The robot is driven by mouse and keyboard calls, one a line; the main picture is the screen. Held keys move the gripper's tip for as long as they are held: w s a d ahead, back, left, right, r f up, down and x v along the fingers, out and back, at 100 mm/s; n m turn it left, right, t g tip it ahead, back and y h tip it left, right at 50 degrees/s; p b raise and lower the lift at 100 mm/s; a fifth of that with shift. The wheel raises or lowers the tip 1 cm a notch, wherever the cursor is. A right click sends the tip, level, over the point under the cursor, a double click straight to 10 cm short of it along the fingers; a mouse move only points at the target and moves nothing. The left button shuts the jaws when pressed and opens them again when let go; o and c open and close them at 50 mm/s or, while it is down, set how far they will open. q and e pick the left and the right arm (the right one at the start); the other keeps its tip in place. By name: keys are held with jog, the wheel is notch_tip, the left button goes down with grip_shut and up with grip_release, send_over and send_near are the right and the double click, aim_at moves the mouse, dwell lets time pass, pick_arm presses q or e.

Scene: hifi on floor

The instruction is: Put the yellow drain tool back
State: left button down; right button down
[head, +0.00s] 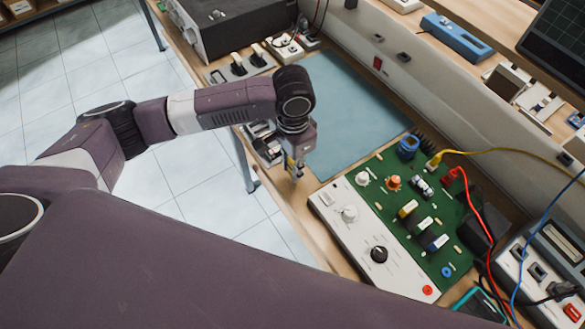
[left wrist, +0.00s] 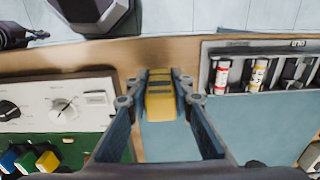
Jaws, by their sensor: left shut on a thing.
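The yellow drain tool (left wrist: 160,98) is between the two fingers of my left gripper (left wrist: 160,103) in the left wrist view, with dark bands across its far part. In the head view my left gripper (head: 296,172) points down near the bench's front edge, between the panel and a small tray, and a bit of yellow shows at its fingers. It is shut on the tool. I cannot tell whether the tool's lower end touches the bench. My right gripper is not in view.
A grey tray (left wrist: 215,82) with cylindrical parts lies right of the gripper in the left wrist view. A white panel with knobs (head: 347,226) and a green circuit board (head: 400,180) lie to the right in the head view. The blue mat (head: 350,110) is bare.

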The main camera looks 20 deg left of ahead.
pick_arm(q)
jog(key=shift+f, duration=0.9)
jog(key=shift+f, duration=0.1)
jog(key=c, duration=1.7)
grip_release()
notch_tip(320, 180, up, 11)
jog(key=shift+r+b, duration=0.2)
jog(key=shift+b, duration=0.55)
jog(key=shift+r, duration=0.45)
